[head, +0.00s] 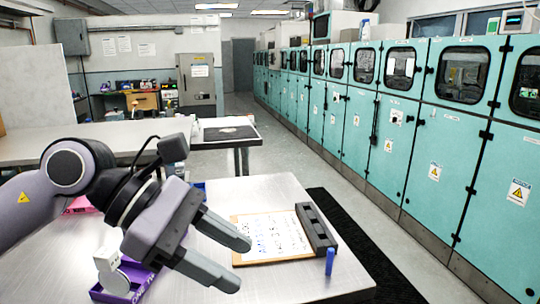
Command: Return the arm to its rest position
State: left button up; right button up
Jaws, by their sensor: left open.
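My left arm reaches in from the left over the metal table (300,285). My left gripper (243,265) is open and empty, with its two dark fingers apart above the table. It is left of a clipboard-like board with a white sheet (272,238), which lies flat on the table. My right gripper is not in view.
A dark grey bar (316,228) lies along the board's right edge, and a blue marker (330,261) stands beside it. A purple tray (140,279) is below my arm. Teal cabinets (400,130) line the right. Another table (90,140) stands behind.

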pick_arm(q)
jog(key=s+d+r+n+t+h, duration=0.2)
jog(key=d+r+n+h, duration=0.2)
jog(key=r+n+h, duration=0.55)
jog(key=w+a+f+n+t+y, duration=0.35)
jog(key=n+t, duration=0.55)
jog(key=n, duration=0.3)
jog(key=w+a+f+n+t+y, duration=0.3)
jog(key=w+a+n+t, duration=0.15)
jog(key=n+t, duration=0.65)
jog(key=a+f+n+g+y, duration=0.3)
jog(key=a+f+n+y, duration=0.25)
jog(key=f+n, duration=0.3)
jog(key=a+f+n+g+y, duration=0.3)
jog(key=a+f+n+y, duration=0.1)
jog(key=f+n+y, duration=0.4)
jog(key=s+a+f+n+g, duration=0.25)
jog(key=s+f+g, duration=0.35)
jog(key=s+f, duration=0.45)
jog(key=s+a+f+n+g, duration=0.2)
jog(key=s+f+n+g, duration=0.3)
jog(key=s+f, duration=0.6)
jog(key=w+d+f+m+t+h, duration=0.2)
jog(key=w+d+f+t, duration=0.1)
jog(key=w+f+t, duration=0.2)
notch_tip(320, 180, down, 2)
jog(key=shift+w+f+t, duration=0.25)
jog(key=shift+w+t, duration=0.05)
jog(key=shift+w, duration=0.05)
